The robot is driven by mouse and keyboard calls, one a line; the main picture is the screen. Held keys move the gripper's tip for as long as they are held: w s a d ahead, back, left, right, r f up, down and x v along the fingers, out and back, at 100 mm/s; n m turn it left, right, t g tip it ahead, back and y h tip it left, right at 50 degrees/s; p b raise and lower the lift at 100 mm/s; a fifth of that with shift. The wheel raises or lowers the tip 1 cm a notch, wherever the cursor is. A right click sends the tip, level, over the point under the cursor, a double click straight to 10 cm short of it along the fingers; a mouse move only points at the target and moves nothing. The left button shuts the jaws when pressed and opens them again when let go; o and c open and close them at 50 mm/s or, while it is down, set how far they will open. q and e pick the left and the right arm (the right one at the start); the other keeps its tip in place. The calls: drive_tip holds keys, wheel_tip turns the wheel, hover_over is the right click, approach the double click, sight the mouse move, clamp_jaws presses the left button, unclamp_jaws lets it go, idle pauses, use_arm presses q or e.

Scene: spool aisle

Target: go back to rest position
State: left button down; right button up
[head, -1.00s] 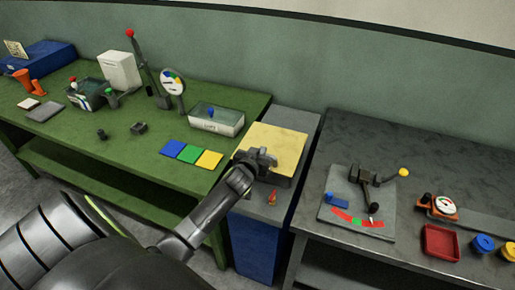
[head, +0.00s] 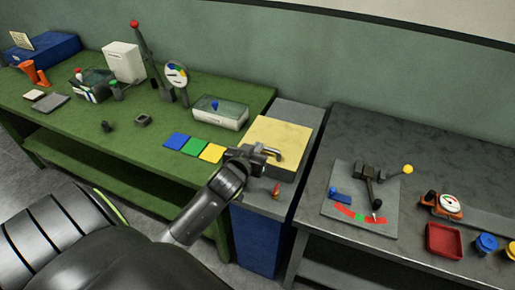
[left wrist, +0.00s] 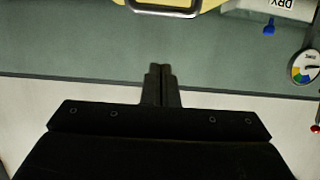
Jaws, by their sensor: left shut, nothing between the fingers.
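My left gripper (head: 258,154) comes in from the left in the head view, in front of the yellow-topped block on the narrow cabinet between the two benches. Its fingers (left wrist: 160,84) show in the left wrist view, closed together with nothing between them. My right gripper is not in view. The yellow-topped block (head: 276,137) has a metal handle, part of which shows just beyond the gripper. A small red and orange piece (head: 276,189) stands on the cabinet just below the gripper.
The green bench (head: 75,121) on the left holds blue, green and yellow squares (head: 194,147), a clear-lidded box (head: 220,112), a round dial (head: 176,74) and a red-knobbed lever. The grey bench (head: 350,123) on the right holds a lever plate (head: 340,224), a red tray (head: 443,241) and round containers.

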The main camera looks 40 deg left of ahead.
use_arm(q)
drive_tip(key=s+d+f+m+g, duration=0.1)
drive_tip(key=s+d+f+g, duration=0.15)
drive_tip(key=s, duration=0.75)
drive_tip(key=s+d+f+g+h, duration=0.1)
drive_tip(key=s+f+g, duration=0.25)
drive_tip(key=s, duration=0.55)
drive_tip(key=s+d+f+m+g, duration=0.1)
drive_tip(key=s+d+f+g, duration=0.2)
drive_tip(key=s, duration=0.7)
wheel_tip(320, 180, down, 28)
drive_tip(key=s+a+r+g+h+b, duration=0.1)
drive_tip(key=a+g+b, duration=0.1)
drive_tip(key=a+g, duration=0.1)
drive_tip(key=s+d+f+g+b, duration=0.1)
drive_tip(key=s+f, duration=1.3)
drive_tip(key=f, duration=0.2)
drive_tip(key=shift+s+d+f, duration=0.25)
drive_tip(key=shift+f, duration=0.15)
